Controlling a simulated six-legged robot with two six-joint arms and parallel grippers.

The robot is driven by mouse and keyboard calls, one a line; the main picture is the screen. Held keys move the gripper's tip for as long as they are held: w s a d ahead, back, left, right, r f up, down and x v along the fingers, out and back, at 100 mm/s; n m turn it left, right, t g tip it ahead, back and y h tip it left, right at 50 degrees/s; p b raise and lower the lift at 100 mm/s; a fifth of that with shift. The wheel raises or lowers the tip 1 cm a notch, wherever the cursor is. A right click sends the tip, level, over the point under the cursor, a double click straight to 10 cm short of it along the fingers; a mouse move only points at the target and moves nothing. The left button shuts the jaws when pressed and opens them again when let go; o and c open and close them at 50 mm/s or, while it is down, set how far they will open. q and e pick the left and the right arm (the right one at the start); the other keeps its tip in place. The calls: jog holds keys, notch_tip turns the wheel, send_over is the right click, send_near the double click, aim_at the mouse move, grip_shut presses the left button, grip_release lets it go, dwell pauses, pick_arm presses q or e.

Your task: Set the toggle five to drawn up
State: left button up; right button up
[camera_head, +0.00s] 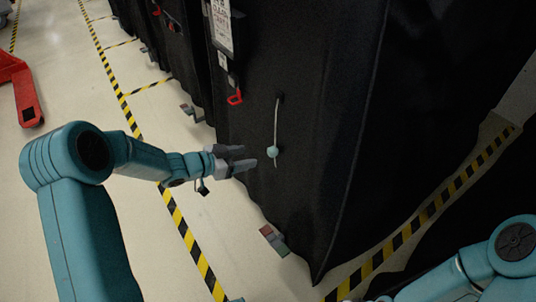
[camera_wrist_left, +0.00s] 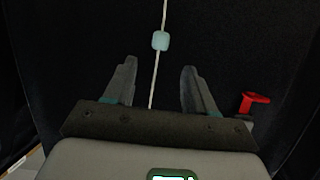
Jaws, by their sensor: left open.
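The toggle (camera_head: 272,151) is a pale blue-green bead on a thin light cord (camera_head: 276,118) that hangs down the black cover of a cart. In the left wrist view the toggle (camera_wrist_left: 160,41) sits on the cord, ahead of the fingertips and roughly midway between them. My left gripper (camera_head: 243,160) is open and empty, just left of the toggle and apart from it. It also shows in the left wrist view (camera_wrist_left: 158,78), with the cord running down between its fingers. My right arm shows at the lower right, but its gripper is not visible.
The black cart cover (camera_head: 320,110) fills the middle. A red clip (camera_head: 235,97) hangs above left of the toggle, also seen in the wrist view (camera_wrist_left: 254,102). A white label (camera_head: 221,25) is higher up.

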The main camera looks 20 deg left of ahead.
aim_at(269, 152)
pick_arm(q)
jog(key=b+x, duration=0.2)
jog(key=x, duration=0.8)
jog(key=shift+r, duration=0.1)
grip_shut()
